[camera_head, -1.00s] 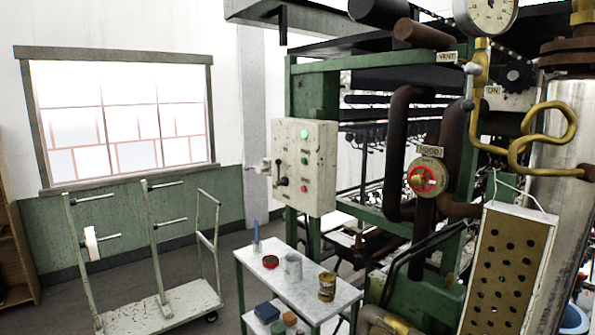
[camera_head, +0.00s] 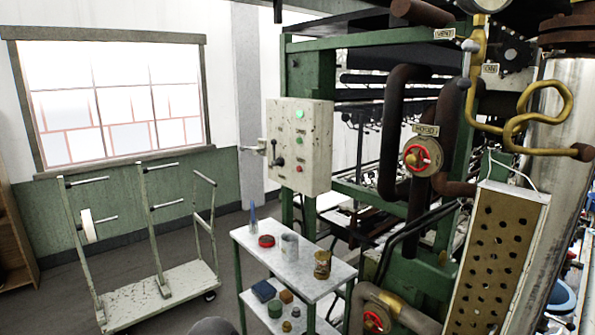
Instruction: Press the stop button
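A pale, worn control box (camera_head: 318,150) is mounted on the green machine frame, in the middle of the head view. On its front are a lit green lamp (camera_head: 300,113) at the top, a small green button (camera_head: 300,142) below it, and a small red button (camera_head: 299,168) lowest. Small labels sit by the buttons, too small to read. A black lever (camera_head: 279,161) is on the left of the same face. Nothing touches the box's front. Neither of my grippers shows in the view.
A two-tier table (camera_head: 265,238) with cans and small blocks stands below the box. A pale trolley (camera_head: 170,290) is at the left. Pipes with a red valve wheel (camera_head: 423,157) and a perforated panel (camera_head: 497,250) crowd the right. Floor shows between trolley and table.

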